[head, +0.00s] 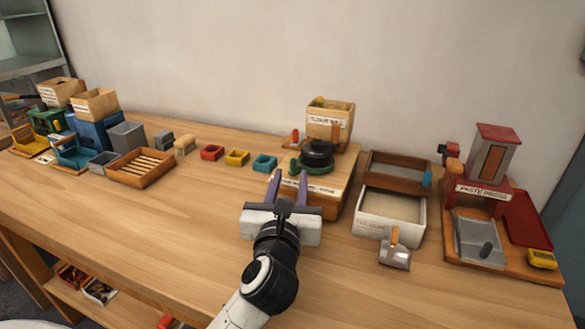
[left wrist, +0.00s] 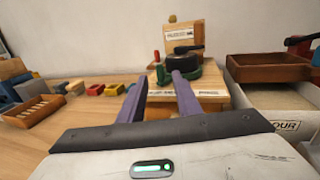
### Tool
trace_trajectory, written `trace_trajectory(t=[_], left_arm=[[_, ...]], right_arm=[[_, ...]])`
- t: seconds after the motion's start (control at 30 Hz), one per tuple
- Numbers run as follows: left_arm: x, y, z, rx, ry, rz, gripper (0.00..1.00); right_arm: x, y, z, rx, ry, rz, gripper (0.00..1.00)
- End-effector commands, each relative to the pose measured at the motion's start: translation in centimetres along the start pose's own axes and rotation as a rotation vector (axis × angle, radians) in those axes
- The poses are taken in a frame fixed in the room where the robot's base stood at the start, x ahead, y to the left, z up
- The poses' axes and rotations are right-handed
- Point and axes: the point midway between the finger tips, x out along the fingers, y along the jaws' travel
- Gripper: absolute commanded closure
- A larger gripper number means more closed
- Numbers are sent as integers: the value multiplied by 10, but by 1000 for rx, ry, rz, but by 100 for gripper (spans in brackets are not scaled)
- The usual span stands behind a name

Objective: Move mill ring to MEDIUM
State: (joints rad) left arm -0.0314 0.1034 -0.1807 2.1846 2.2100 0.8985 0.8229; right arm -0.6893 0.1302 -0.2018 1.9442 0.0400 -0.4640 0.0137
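The flour mill stands at the back middle, with a wooden hopper (head: 329,122) above a black round top (head: 318,152). A green ring (head: 296,165) shows around the base of the black part; it also shows in the left wrist view (left wrist: 162,74). A label strip lies on the mill's wooden base (head: 333,200), its words too small to read surely. My left gripper (head: 290,175) is open, its purple fingers apart in front of the mill, with nothing seen between them. My right gripper is not in view.
A white flour box (head: 365,229), a brown tray (head: 372,165) and a scoop (head: 396,252) stand right of the mill. The red paste press (head: 481,190) is farther right. Small coloured cups (head: 237,157) and a slatted wooden tray (head: 166,180) are left. The front left table is clear.

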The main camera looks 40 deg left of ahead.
Motion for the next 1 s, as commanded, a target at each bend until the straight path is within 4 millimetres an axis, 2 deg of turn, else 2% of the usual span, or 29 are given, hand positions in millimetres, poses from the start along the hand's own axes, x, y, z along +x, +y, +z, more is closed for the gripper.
trace_trajectory(t=[0.1, 0.23, 0.6, 0.8, 1.0], left_arm=[[20, 0, 2, 2, -2, 1, 69], [33, 0, 1, 2, -2, -1, 69], [38, 0, 0, 1, -1, -1, 69], [38, 0, 0, 1, -1, -1, 100], [38, 0, 0, 1, -1, -1, 100]], right_arm=[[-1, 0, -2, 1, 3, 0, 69], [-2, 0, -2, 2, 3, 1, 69], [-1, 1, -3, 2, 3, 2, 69], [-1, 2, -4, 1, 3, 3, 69], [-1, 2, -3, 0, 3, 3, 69]])
